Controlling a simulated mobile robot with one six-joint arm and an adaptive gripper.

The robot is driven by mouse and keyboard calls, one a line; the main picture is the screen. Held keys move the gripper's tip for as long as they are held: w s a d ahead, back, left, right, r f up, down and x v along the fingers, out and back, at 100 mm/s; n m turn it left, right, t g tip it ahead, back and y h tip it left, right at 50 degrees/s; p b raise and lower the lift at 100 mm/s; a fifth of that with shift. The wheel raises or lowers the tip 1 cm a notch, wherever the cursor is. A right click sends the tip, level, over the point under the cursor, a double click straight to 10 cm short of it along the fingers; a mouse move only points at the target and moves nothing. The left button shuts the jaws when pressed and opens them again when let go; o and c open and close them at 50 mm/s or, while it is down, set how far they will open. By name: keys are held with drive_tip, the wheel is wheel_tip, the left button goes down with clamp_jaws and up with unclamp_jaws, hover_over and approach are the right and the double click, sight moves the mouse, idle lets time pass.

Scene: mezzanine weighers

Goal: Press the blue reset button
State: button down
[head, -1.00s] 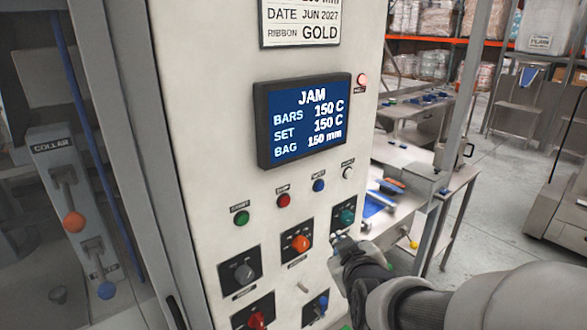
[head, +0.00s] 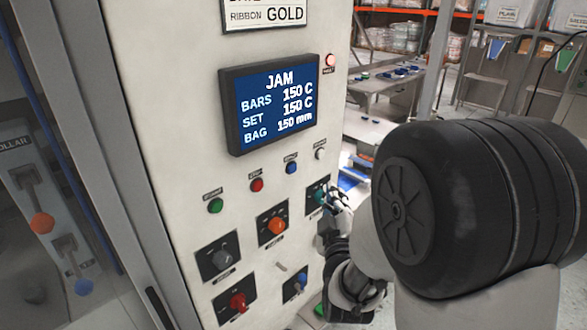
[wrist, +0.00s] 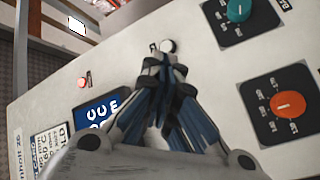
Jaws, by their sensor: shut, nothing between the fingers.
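The blue button (head: 291,168) is small and round on the pale machine panel (head: 180,110), in the row below the screen. It stands between the red button (head: 257,185) and the white button (head: 320,154). My gripper (head: 328,190) is shut and empty, to the right of and lower than the blue button in the head view, in front of the teal knob. In the wrist view my shut fingers (wrist: 164,66) point at the panel, their tips just below the white button (wrist: 168,46). The blue button does not show there; the fingers seem to cover it.
The screen (head: 270,104) reads JAM. A green button (head: 215,206), an orange knob (head: 277,226), a teal knob (head: 316,196) and other switches crowd the panel near the gripper. A red lamp (head: 330,60) sits right of the screen. A steel table (head: 385,85) stands behind.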

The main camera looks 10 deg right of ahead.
sight(293, 169)
drive_tip(key=shift+w, duration=0.1)
drive_tip(key=w+a+p, duration=0.1)
drive_tip(key=w+a, duration=0.4)
drive_tip(key=w, duration=0.2)
drive_tip(key=shift+a, duration=0.1)
idle(1.5)
drive_tip(key=shift+w+a, duration=0.2)
drive_tip(key=shift+w, duration=0.15)
drive_tip(key=shift+w+a+b, duration=0.3)
drive_tip(key=shift+w, duration=0.05)
idle(0.7)
drive_tip(key=shift+s+d, duration=0.15)
drive_tip(key=shift+s+d+b, duration=0.35)
drive_tip(key=shift+s+b, duration=0.1)
drive_tip(key=shift+s, duration=0.1)
